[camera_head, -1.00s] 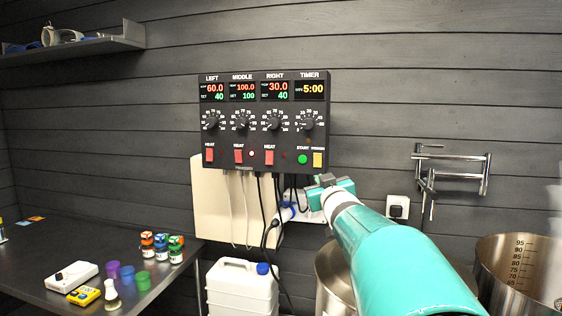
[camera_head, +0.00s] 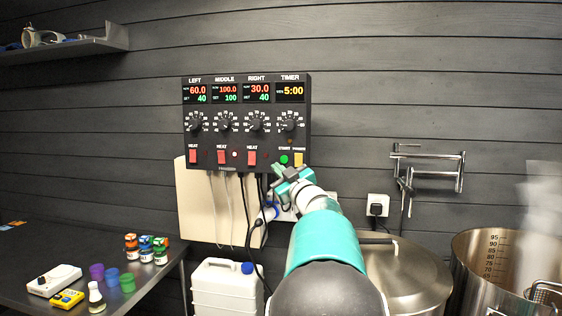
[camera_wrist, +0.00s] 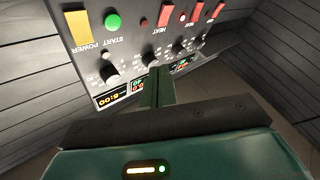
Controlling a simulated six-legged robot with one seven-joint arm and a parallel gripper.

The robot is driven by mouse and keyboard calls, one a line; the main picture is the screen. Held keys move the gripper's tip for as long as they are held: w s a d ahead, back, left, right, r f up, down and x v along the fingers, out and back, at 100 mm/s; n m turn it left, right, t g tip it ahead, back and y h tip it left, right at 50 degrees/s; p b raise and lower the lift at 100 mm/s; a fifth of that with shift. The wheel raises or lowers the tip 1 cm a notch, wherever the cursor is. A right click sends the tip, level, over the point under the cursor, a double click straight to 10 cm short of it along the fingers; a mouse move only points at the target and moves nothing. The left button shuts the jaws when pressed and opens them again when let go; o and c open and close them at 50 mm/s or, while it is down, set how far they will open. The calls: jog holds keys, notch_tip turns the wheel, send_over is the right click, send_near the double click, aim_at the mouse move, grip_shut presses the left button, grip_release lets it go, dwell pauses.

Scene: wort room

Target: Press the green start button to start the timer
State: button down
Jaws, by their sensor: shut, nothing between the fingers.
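The black control panel (camera_head: 246,122) hangs on the dark plank wall. Its green start button (camera_head: 284,159) is at the lower right, under the timer dial (camera_head: 290,122), beside the yellow power switch (camera_head: 298,159). The timer display (camera_head: 290,92) reads 5:00. My gripper (camera_head: 283,172) is shut and empty, just below the start button. In the wrist view the panel appears upside down, with the green button (camera_wrist: 113,22) at the upper left and my shut fingers (camera_wrist: 158,75) pointing toward the panel. I see no contact with the button; the exact gap is unclear.
Red heat switches (camera_head: 222,156) line the panel's lower edge, left of the button. Cables hang below the panel over a cream board (camera_head: 190,205). A steel pot (camera_head: 490,260) and a lidded pot (camera_head: 405,275) stand at right. A table (camera_head: 140,290) holds small bottles and cups.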

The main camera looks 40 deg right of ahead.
jog(key=shift+w+d, duration=0.9)
jog(key=shift+d, duration=0.25)
jog(key=shift+w+d, duration=0.9)
jog(key=shift+d, duration=0.3)
jog(key=shift+w+d, duration=0.9)
jog(key=shift+d, duration=0.25)
jog(key=shift+w+d, duration=0.3)
jog(key=shift+w+d, duration=0.2)
jog(key=shift+d, duration=0.15)
jog(key=shift+a, duration=0.1)
dwell(0.4)
jog(key=shift+s+a, duration=0.45)
jog(key=shift+a, duration=0.1)
jog(key=shift+s+a, duration=0.8)
jog(key=shift+a, duration=0.2)
jog(key=shift+s+a, duration=0.75)
jog(key=shift+a, duration=0.25)
